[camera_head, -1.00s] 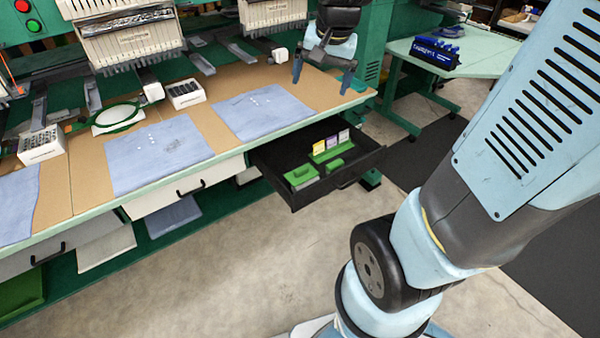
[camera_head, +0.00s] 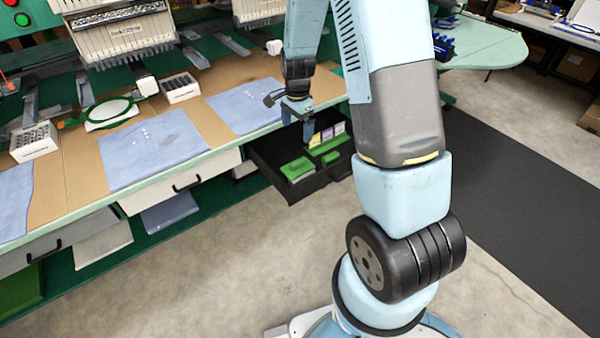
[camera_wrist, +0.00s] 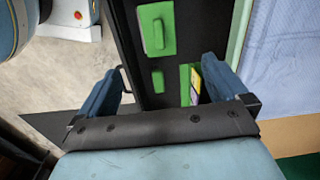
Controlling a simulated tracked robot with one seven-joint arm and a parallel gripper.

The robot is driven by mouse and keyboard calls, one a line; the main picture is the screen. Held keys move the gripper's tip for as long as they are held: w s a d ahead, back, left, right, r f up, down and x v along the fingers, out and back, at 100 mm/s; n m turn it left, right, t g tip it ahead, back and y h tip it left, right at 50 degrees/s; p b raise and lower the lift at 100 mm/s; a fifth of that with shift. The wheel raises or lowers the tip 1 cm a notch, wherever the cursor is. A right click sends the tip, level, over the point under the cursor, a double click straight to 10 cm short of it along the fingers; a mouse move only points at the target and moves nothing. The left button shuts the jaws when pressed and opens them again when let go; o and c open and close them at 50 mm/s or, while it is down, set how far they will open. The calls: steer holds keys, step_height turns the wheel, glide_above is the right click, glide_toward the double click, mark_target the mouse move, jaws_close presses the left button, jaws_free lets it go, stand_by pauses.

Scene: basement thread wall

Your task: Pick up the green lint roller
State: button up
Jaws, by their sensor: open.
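An open black drawer (camera_head: 262,160) holds several green things; it also shows in the wrist view (camera_wrist: 128,28). A larger green piece with a raised handle-like bar (camera_head: 298,169) lies near its left end and shows at the top of the wrist view (camera_wrist: 155,28). A smaller green piece (camera_head: 331,157) lies apart from it, also in the wrist view (camera_wrist: 158,81). I cannot tell which one is the lint roller. My gripper (camera_head: 297,124) is open and empty above the drawer; its fingers (camera_wrist: 165,88) stand apart on either side of the smaller piece in the wrist view.
A green holder (camera_head: 329,146) with upright cards stands in the drawer, close to my right finger in the wrist view (camera_wrist: 190,86). The table (camera_head: 217,125) with blue cloths (camera_head: 158,150) and embroidery machines borders the drawer. Open concrete floor (camera_head: 235,235) lies in front.

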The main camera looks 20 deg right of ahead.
mark_target(297, 161)
steer(key=shift+m, duration=0.3)
steer(key=shift+w+d+f, duration=0.1)
steer(key=shift+w+f, duration=0.05)
steer(key=shift+f, duration=7.9)
steer(key=shift+c, duration=0.5)
steer(key=c, duration=1)
